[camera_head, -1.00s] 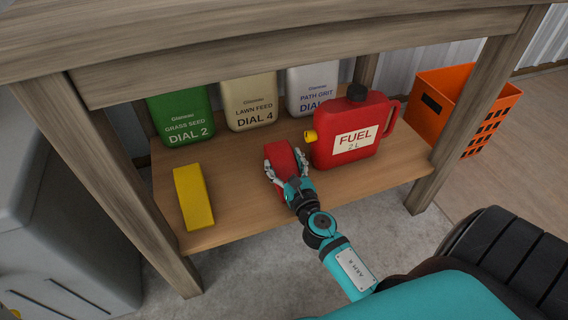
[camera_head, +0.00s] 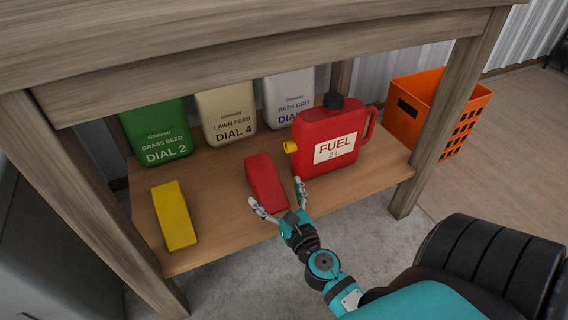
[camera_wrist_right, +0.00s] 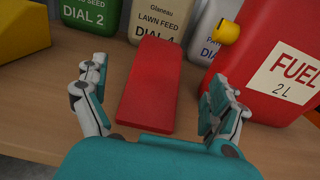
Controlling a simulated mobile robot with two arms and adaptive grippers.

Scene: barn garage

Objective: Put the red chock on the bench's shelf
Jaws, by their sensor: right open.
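The red chock (camera_head: 266,183) rests on the bench's wooden shelf (camera_head: 222,218), between the yellow chock and the red fuel can. My right gripper (camera_head: 278,206) is open at the shelf's front edge, just in front of the chock, with nothing in it. In the right wrist view the red chock (camera_wrist_right: 151,88) lies ahead, between and beyond the two spread fingers of the gripper (camera_wrist_right: 158,104); neither finger appears to touch it. My left gripper is not in view.
A yellow chock (camera_head: 174,215) lies at the shelf's left. A red fuel can (camera_head: 330,142) stands close to the red chock's right. Green (camera_head: 158,128), beige (camera_head: 227,115) and white (camera_head: 290,97) containers stand behind. The bench top (camera_head: 230,50) overhangs the shelf. An orange crate (camera_head: 437,112) stands right.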

